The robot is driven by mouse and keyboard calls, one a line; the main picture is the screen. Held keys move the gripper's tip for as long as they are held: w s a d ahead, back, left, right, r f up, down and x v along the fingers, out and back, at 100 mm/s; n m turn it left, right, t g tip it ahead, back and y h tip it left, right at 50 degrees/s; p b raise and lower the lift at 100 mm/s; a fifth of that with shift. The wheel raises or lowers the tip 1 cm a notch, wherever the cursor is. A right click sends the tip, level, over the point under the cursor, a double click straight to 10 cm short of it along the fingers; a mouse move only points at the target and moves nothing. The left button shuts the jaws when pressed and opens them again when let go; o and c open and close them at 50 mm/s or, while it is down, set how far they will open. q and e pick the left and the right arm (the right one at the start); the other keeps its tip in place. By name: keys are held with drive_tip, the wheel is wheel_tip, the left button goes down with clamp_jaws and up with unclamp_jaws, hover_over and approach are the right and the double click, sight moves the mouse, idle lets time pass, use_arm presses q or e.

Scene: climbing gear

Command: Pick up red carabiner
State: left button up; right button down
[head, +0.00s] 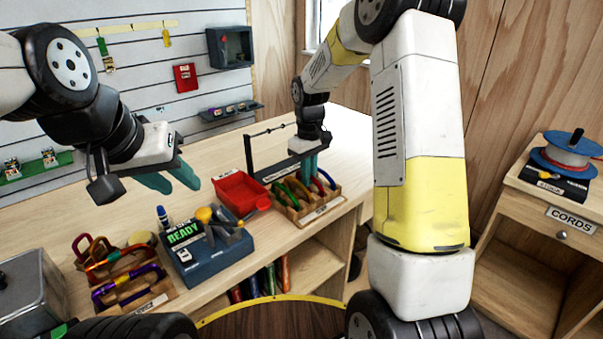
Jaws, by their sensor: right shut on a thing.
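A wooden tray (322,211) near the right end of the bench holds several coloured carabiners, among them a green one (279,194). The red carabiner (319,188) is in this tray, directly under my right gripper. My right gripper (309,177) points down into the tray with its teal fingers close together on the red carabiner; the exact contact is small and partly hidden. My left gripper (180,182) hangs above the bench at the left, its teal fingers apart with nothing between them.
A red bin (241,192) stands left of the tray. A dark blue box (213,257) marked READY is nearer the front. Another wooden rack (130,285) with coloured gear is at the left. A black frame (250,156) stands behind the tray. A cord spool (568,155) is far right.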

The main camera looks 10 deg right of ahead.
wheel_tip(320, 180, up, 10)
drive_tip(key=shift+r, duration=0.1)
drive_tip(key=c, duration=2)
unclamp_jaws()
clamp_jaws()
